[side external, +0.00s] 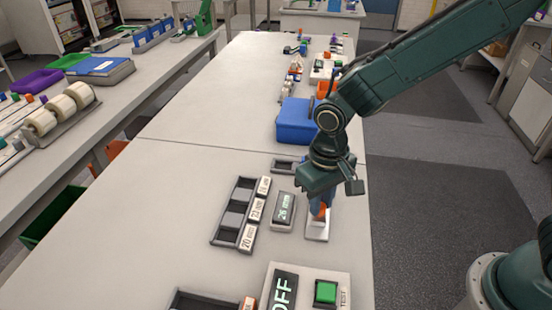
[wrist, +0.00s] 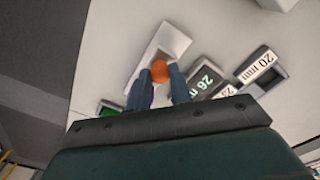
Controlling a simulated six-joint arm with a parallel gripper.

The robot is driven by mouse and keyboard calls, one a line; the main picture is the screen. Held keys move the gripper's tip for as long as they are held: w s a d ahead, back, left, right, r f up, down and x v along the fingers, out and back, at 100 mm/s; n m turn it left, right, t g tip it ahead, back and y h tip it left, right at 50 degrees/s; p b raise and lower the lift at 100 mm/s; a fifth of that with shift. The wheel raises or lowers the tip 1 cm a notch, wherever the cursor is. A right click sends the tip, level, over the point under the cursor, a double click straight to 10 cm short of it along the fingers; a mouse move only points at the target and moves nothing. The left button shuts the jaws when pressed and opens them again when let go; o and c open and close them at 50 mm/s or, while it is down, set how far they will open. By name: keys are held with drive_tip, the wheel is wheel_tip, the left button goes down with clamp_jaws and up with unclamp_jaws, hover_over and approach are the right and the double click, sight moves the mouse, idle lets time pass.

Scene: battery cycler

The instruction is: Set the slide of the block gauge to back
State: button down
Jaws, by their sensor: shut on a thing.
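The block gauge has a pale base plate (side external: 317,230) on the bench, with an orange slide knob (side external: 320,212) on it. In the wrist view the gauge plate (wrist: 163,48) lies under my fingers, and the orange knob (wrist: 160,71) sits between the fingertips. My gripper (wrist: 161,82) is shut on the orange knob; its blue fingers (side external: 321,201) point down onto it in the side view. The fingers and arm partly hide the knob and slide, so the slide's exact position is hard to read.
A display reading 26 mm (side external: 284,207) stands close left of the gauge. A dark tray with labelled slots (side external: 231,225) lies farther left. A blue box (side external: 295,122) is behind. An OFF display and green-button panel (side external: 325,292) is in front.

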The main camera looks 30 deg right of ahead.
sight(319, 222)
drive_tip(key=shift+s+a, duration=0.6)
drive_tip(key=shift+a, duration=0.05)
drive_tip(key=c, duration=1.3)
unclamp_jaws()
drive_tip(key=shift+o, duration=0.2)
drive_tip(key=shift+r, duration=0.75)
wheel_tip(319, 222, up, 12)
drive_tip(key=shift+r, duration=0.2)
